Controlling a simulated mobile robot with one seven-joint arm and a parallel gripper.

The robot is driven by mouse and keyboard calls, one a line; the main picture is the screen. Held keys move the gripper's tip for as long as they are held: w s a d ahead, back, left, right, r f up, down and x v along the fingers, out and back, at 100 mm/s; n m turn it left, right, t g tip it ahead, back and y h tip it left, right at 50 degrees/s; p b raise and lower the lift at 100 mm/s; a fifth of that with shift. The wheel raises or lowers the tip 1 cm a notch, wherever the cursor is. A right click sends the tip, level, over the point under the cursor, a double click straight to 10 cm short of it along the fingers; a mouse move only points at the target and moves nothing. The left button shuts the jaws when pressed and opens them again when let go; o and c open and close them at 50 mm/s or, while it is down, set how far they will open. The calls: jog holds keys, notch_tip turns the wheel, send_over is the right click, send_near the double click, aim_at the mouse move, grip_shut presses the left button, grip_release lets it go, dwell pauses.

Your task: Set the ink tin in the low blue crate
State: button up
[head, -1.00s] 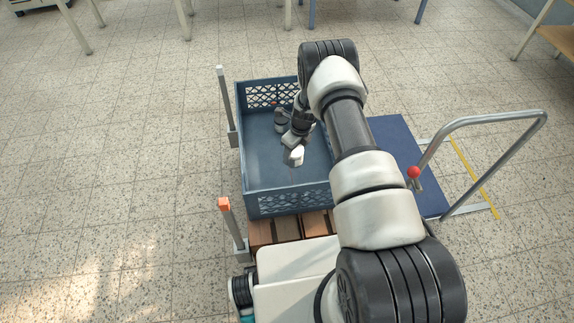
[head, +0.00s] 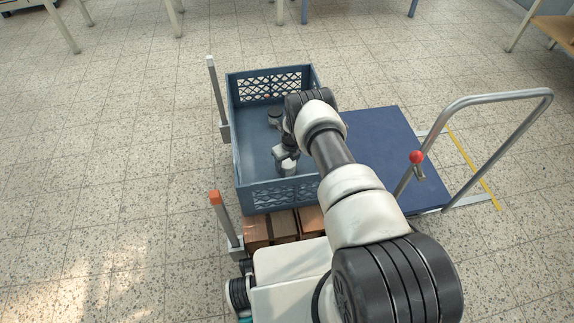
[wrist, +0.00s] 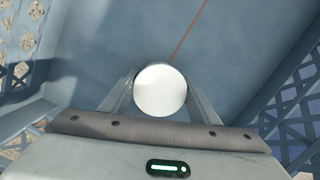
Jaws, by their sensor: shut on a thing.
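The low blue crate (head: 256,195) stands open on the cart, with lattice windows in its walls. The ink tin (head: 289,168) is a small white cylinder inside the crate's outline, toward the near wall. In the wrist view the tin (wrist: 160,91) shows its round white top between the two fingers. My gripper (wrist: 160,96) is shut on the tin, and the blue crate floor shows beyond it. In the head view my gripper (head: 287,162) is partly hidden by my own wrist. I cannot tell whether the tin touches the floor.
The crate's lattice walls rise at left and right in the wrist view. Wooden blocks (head: 284,224) lie before the crate. A blue cart deck (head: 385,150) with a metal handle (head: 468,103) lies to the right. Posts (head: 217,100) stand at the left. The crate floor around the tin looks clear.

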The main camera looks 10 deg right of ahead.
jog(key=shift+w, duration=0.1)
jog(key=shift+f, duration=0.1)
jog(key=o, duration=1.3)
